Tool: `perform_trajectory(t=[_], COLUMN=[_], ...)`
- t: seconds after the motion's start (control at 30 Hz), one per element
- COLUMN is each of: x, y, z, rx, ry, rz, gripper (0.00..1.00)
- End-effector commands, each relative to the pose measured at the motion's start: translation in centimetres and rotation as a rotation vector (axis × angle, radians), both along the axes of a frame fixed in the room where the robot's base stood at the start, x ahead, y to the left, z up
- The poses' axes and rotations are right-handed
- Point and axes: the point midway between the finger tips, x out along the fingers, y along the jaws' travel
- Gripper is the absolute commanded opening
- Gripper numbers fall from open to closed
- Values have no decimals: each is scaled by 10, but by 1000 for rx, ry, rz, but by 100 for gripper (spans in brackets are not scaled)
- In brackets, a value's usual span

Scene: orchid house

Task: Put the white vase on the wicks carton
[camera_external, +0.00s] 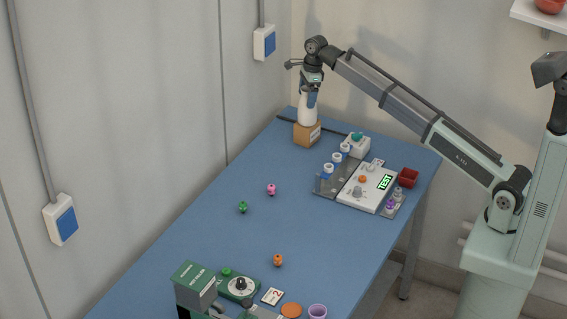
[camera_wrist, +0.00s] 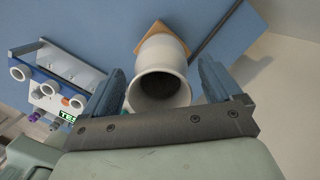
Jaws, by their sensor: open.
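The white vase (camera_external: 307,108) stands upright on top of the wicks carton (camera_external: 307,134), a small orange-brown box at the far end of the blue table. In the wrist view I look down into the mouth of the white vase (camera_wrist: 159,88), and a corner of the wicks carton (camera_wrist: 160,30) shows behind it. My gripper (camera_external: 312,98) is at the top of the vase. In the wrist view the fingers of my gripper (camera_wrist: 160,88) are open, one on each side of the vase, with small gaps visible. The carton's underside contact is partly hidden by the vase.
A white test device (camera_external: 366,187) with several bottles and a red cup (camera_external: 408,177) stands right of the carton. Small pink (camera_external: 271,189), green (camera_external: 243,207) and orange (camera_external: 278,260) figures are scattered on the blue table (camera_external: 220,240). A green machine (camera_external: 195,285) stands at the near end.

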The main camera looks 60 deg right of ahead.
Motion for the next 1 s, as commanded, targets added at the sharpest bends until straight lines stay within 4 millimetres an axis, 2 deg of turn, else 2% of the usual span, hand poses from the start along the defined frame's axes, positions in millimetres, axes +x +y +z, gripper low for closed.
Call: perform_trajectory(t=[0.13,0.27,0.7,1.0], x=[0,-1,-10,-13], y=[0,-2,-11,-13], z=[7,23,99,120], rx=[-1,0,0,0], ry=[-1,-1,-1,0], rz=[0,0,0,0], gripper=[92,92,92,92])
